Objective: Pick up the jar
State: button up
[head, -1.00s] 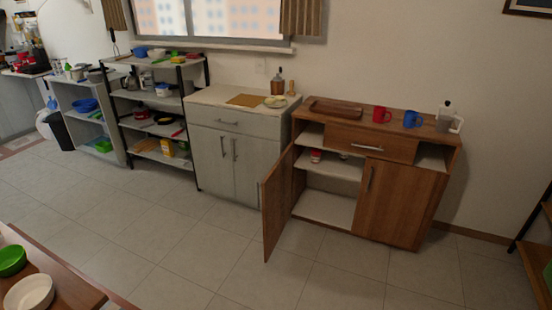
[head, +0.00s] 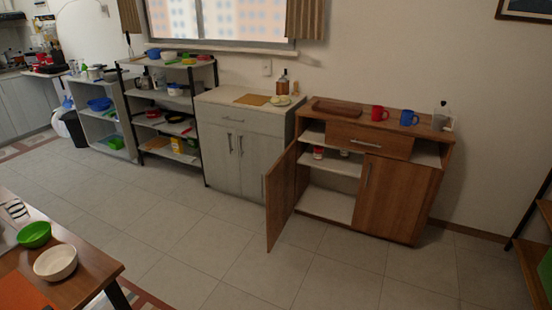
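A small red-and-white container (head: 318,153), which may be the jar, stands on the upper inner shelf of the wooden cabinet (head: 388,192). A small pale item (head: 343,153) is to its right; both are too small to make out clearly. The cabinet's left door (head: 281,194) stands open toward me. A white-and-dark container (head: 441,117) stands on the cabinet top at the right; I cannot tell if it is a jar. My gripper is not in view.
A wooden table (head: 98,262) with a green bowl (head: 34,235) and a white bowl (head: 55,262) is at the lower left. A grey cabinet (head: 240,153) stands left of the wooden one. A shelf unit (head: 537,245) is at the right edge. The tiled floor (head: 220,255) between is clear.

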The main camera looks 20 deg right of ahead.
aim_at(319, 150)
jog(key=u, duration=0.25)
jog(key=k, duration=0.7)
jog(key=z, duration=0.4)
jog(key=i, duration=1.7)
jog(key=u, duration=0.4)
